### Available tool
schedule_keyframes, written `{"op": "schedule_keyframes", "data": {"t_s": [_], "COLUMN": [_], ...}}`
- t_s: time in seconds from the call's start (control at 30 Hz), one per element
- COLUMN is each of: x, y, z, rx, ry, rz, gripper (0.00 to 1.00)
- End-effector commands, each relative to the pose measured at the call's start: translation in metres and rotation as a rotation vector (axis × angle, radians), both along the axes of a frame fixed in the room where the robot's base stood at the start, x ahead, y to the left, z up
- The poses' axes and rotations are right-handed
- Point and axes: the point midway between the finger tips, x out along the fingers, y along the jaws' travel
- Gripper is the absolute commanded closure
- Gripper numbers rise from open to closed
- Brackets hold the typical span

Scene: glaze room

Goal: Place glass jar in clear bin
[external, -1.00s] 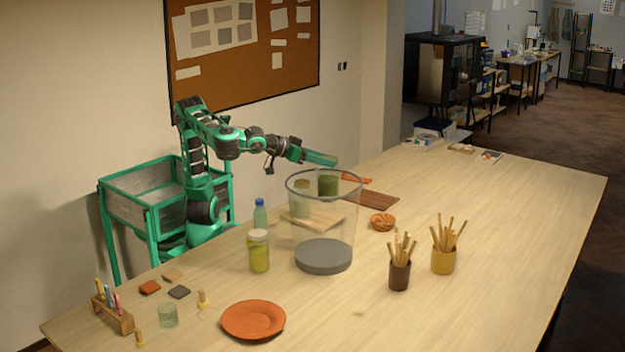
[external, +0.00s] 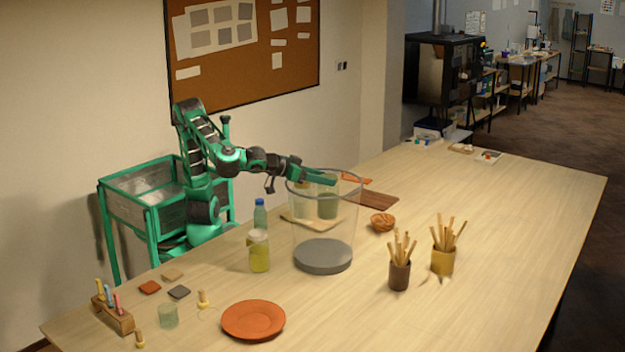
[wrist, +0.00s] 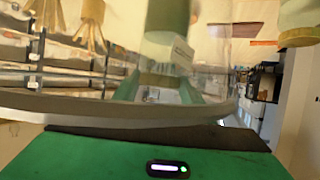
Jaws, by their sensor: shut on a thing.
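The clear bin (external: 352,232) stands upright on the table, with a grey base; its curved edge also crosses the wrist view (wrist: 75,108). My gripper (external: 328,182) reaches in from the left at rim height and is shut on a green glass jar (external: 328,206). The jar hangs below the fingers and appears within the upper part of the bin, well above its base. In the wrist view the jar (wrist: 165,45) shows between my fingers, partly blurred through clear plastic.
A jar of yellow-green liquid (external: 259,252) and a blue-capped bottle (external: 260,216) stand just left of the bin. A wooden board (external: 295,222) lies behind it. Brush pots (external: 399,276) (external: 442,262) stand to the right. An orange plate (external: 253,319) lies in front. The table's right side is clear.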

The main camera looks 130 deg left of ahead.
Motion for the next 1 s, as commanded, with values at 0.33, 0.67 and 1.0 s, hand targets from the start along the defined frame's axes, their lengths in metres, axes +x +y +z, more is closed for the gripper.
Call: {"op": "schedule_keyframes", "data": {"t_s": [0.33,0.67,1.0], "x": [0.000,0.000,0.000], "y": [0.001,0.000,-0.001], "z": [-0.008,-0.013,-0.012], "rx": [0.002,-0.001,-0.002], "ry": [-0.001,0.004,0.007], "rz": [0.001,0.000,0.000], "gripper": [1.00,0.44,0.44]}}
